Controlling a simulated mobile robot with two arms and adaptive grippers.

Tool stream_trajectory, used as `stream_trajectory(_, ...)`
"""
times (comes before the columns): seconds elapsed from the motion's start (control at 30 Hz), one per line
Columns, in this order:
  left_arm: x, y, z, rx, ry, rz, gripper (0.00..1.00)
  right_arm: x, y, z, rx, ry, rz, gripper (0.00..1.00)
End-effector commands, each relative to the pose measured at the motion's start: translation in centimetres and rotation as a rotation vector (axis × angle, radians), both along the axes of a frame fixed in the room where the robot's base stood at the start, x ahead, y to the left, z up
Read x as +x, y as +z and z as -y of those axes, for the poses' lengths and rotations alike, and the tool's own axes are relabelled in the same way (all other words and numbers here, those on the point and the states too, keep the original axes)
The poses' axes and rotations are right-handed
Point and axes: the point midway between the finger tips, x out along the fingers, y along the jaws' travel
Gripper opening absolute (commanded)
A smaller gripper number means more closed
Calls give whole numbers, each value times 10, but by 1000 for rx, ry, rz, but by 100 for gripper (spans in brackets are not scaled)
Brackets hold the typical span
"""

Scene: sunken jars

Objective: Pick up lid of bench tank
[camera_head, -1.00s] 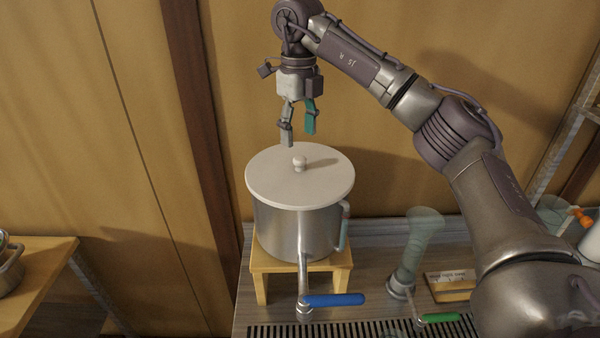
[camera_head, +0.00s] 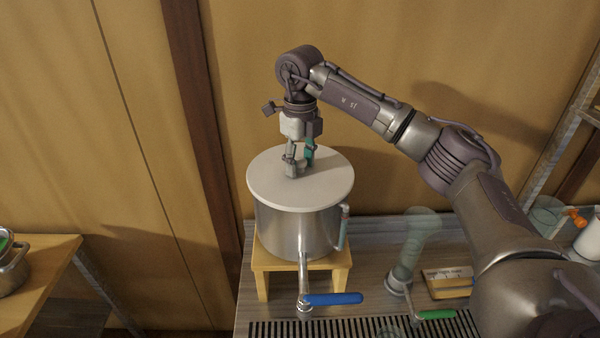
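The bench tank (camera_head: 292,232) is a steel pot on a low wooden stand. Its flat, pale round lid (camera_head: 325,189) lies on top and covers the rim. My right gripper (camera_head: 300,168) points down at the middle of the lid, its grey and teal fingers on either side of the lid's small knob. The fingers mostly hide the knob, and I cannot tell whether they touch it. My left gripper is not in view.
A blue-handled tap (camera_head: 333,299) sticks out at the tank's front. To the right are a green-handled valve (camera_head: 437,315), a clear glass vessel (camera_head: 412,250) and a labelled wooden block (camera_head: 448,283). A pot (camera_head: 12,270) stands on the left table.

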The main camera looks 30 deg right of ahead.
Motion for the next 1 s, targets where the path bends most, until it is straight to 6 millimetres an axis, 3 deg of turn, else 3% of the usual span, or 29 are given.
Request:
stream_trajectory(0.03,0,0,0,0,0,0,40,0,0,0,0,0,0,34)
stream_trajectory(0.23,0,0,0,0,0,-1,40,0,0,0,0,0,0,1)
stream_trajectory(0.67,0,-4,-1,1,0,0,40,0,5,0,1,0,2,0)
stream_trajectory(0.93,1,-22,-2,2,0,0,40,1,38,-1,2,1,5,0)
stream_trajectory(1.0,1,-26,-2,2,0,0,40,-11,47,-2,-1,2,4,0)
